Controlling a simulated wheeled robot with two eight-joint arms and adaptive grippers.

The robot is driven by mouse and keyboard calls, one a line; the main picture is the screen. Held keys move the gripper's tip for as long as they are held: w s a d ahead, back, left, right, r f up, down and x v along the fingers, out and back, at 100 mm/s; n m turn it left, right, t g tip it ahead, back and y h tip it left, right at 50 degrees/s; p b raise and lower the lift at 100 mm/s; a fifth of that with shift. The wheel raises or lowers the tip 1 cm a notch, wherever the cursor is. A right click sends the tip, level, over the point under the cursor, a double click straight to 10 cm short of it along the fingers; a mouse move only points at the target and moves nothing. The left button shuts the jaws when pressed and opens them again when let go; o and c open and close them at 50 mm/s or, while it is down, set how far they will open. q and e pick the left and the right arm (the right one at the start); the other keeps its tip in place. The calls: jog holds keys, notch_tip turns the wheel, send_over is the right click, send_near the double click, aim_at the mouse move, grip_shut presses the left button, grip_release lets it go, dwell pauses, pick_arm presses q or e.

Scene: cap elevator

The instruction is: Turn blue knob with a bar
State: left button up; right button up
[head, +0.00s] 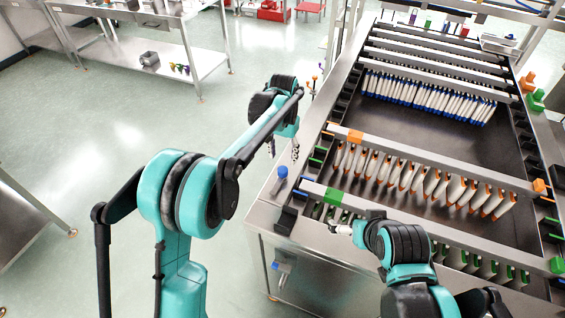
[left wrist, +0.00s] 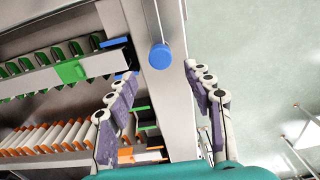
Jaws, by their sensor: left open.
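A round blue knob (head: 281,172) stands on the metal frame's near left corner. It also shows in the left wrist view (left wrist: 160,56), top centre, between and beyond my fingertips. My left gripper (head: 283,152) is open and empty, pointing down above the knob, apart from it. Its spread fingers also show in the left wrist view (left wrist: 161,78). A second blue fitting (head: 283,266) with a pale bar-like part is on the frame's front side, small and unclear. My right gripper (head: 341,229) is over the near edge; its finger opening is unclear.
A metal bar with a green block (head: 333,196) runs beside the knob across the rack. Behind it is a bar with an orange block (head: 355,136) and rows of orange- and blue-tipped pieces. Open floor (head: 120,130) lies left.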

aim_at(283, 169)
pick_arm(q)
notch_tip(283, 169, down, 7)
jog(key=shift+r+b, duration=0.1)
jog(key=shift+b, duration=0.5)
grip_shut()
